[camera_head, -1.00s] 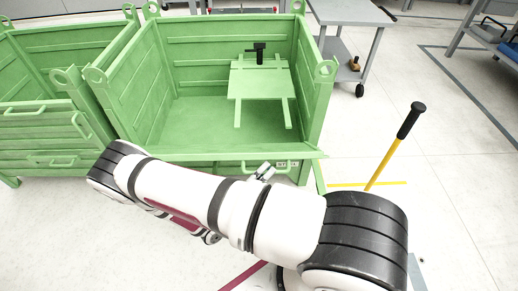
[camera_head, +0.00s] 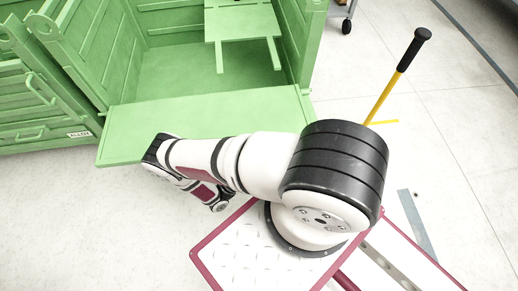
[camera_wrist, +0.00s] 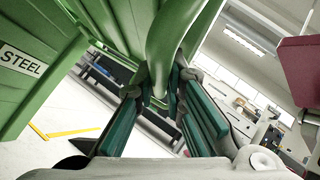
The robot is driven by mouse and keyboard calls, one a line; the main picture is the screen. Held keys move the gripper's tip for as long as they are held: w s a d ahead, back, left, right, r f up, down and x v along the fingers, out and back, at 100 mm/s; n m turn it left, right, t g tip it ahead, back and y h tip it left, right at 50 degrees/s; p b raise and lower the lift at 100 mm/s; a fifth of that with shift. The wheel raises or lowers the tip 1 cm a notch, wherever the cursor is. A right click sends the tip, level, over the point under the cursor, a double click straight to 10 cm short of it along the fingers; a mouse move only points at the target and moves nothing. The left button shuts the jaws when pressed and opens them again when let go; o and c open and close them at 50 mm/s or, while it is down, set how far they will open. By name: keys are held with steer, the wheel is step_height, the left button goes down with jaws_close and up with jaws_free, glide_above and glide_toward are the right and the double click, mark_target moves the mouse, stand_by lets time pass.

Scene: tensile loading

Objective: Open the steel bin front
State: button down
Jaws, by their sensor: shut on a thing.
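The green steel bin (camera_head: 312,45) stands at the upper middle of the head view. Its front (camera_head: 205,122) is folded down and outward, its inner face showing as a broad flat panel. In the wrist view the panel's outer face carries a STEEL label (camera_wrist: 22,61), and the curved green handle (camera_wrist: 165,40) runs between my fingers. My gripper (camera_wrist: 163,90) is shut on this handle. In the head view the gripper and handle are hidden below the panel and behind my arm.
A second green bin (camera_head: 30,108), labelled ALLOY, stands close on the left with its front up. A green rack (camera_head: 240,22) is inside the steel bin. A yellow pole with a black grip (camera_head: 385,95) stands at right. Floor at lower left is clear.

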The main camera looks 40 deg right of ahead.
steer(key=shift+w+f+m, duration=0.25)
steer(key=shift+m, duration=0.05)
steer(key=c, duration=1.7)
jaws_free()
steer(key=shift+o, duration=0.2)
step_height(320, 180, up, 10)
steer(key=shift+r, duration=0.1)
